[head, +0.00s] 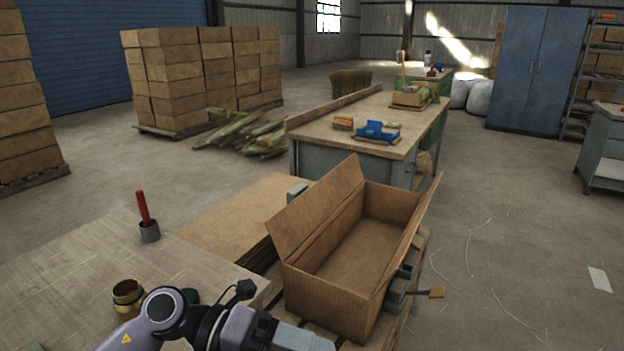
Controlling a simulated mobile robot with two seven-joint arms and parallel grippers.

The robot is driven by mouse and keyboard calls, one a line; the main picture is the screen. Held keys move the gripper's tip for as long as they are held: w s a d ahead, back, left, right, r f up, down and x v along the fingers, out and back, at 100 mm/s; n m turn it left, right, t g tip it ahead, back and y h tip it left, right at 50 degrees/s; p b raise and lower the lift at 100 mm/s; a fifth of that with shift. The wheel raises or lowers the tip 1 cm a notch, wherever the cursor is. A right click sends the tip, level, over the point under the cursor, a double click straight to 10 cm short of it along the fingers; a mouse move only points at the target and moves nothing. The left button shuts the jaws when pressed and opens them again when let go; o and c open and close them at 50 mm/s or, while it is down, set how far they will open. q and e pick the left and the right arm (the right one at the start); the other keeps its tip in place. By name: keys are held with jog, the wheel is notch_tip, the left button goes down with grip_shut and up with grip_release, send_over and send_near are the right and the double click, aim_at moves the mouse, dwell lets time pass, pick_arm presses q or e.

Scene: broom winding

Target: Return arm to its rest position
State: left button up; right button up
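One of my arms comes in from the lower left, with its links along the bottom edge. It ends in a pale grey part (302,338) beside the near bottom corner of the open cardboard box (330,298). The fingertips of this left arm are not clearly visible, so I cannot tell whether the gripper is open or shut, or whether it holds anything. My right arm and gripper are out of view. The box stands with its flaps up and looks empty inside.
The workbench (75,265) at lower left carries a red-handled tool in a dark cup (149,232) and a brass-coloured pot (128,297). Flat cardboard sheets (225,220) lie left of the box. Grey hardware (396,299) juts out right of it. Another table (345,135) stands behind.

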pick_arm(q)
jog(key=w+a+r+n+t+h, duration=0.25)
jog(key=n+t+h, duration=0.25)
jog(key=n+t, duration=0.85)
jog(key=w+a+f+n+t+y+p, duration=0.1)
jog(key=w+a+f+n+t+y, duration=0.1)
jog(key=a+f+n+t+y, duration=0.95)
jog(key=s+a+f+n+g+y, duration=0.2)
jog(key=s+f+n+g+y, duration=0.1)
jog(key=s+f+n+g, duration=0.2)
jog(key=s+a+f+n+g+y+p, duration=0.1)
jog(key=s+a+f+n+g+y, duration=0.2)
jog(key=s+f+n+g, duration=0.3)
notch_tip(320, 180, down, 4)
jog(key=shift+s+a+f+n, duration=0.15)
jog(key=shift+s+n, duration=0.55)
jog(key=shift+s, duration=0.3)
